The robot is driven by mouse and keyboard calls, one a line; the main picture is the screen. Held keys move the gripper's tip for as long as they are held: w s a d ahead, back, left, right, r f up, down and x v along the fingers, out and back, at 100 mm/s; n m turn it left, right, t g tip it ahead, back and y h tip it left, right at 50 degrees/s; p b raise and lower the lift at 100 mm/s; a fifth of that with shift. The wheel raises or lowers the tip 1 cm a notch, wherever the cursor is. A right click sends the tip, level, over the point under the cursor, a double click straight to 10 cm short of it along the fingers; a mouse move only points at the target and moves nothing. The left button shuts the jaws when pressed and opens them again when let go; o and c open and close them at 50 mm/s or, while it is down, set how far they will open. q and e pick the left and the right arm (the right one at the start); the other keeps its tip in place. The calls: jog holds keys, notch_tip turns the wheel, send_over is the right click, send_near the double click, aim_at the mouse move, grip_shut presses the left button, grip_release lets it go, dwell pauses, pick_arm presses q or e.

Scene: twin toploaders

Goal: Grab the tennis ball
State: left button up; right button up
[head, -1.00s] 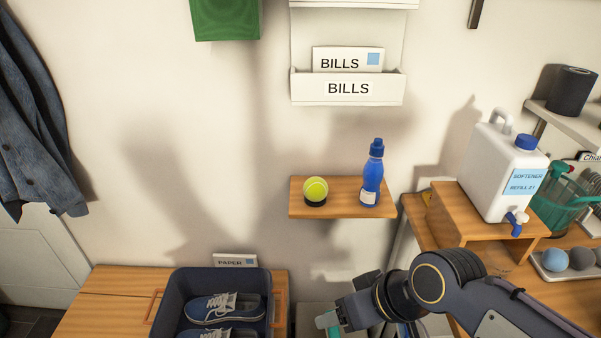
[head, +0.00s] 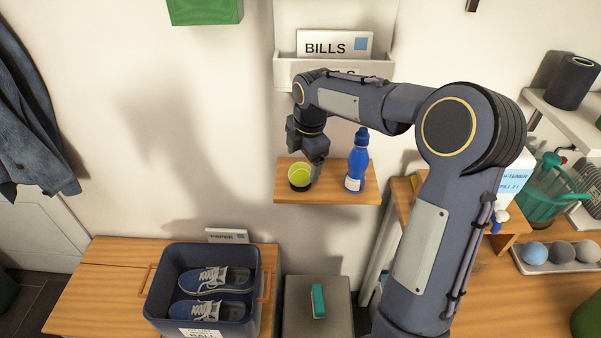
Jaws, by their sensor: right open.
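The yellow-green tennis ball (head: 299,174) sits in a dark round holder (head: 299,187) at the left end of a small wooden wall shelf (head: 327,193). My right gripper (head: 308,166) points down right at the ball, from above and slightly right of it. A finger shows close beside the ball's right side; I cannot tell whether it touches. The other finger is hard to make out. The gripper is open and not closed on the ball. My left gripper is not in view.
A blue bottle (head: 357,162) stands on the same shelf, just right of the gripper. A white bills holder (head: 290,71) hangs above, partly behind my arm. Below are a dark crate of shoes (head: 158,291) and a grey surface with a green item (head: 318,301).

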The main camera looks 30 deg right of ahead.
aim_at(302, 167)
jog(key=f, duration=0.2)
jog(key=w+f+p, duration=0.1)
jog(key=f, duration=0.1)
jog(key=shift+w+d+f, duration=0.1)
jog(key=shift+d+f, duration=0.05)
jog(key=shift+f, duration=0.25)
jog(key=c, duration=1)
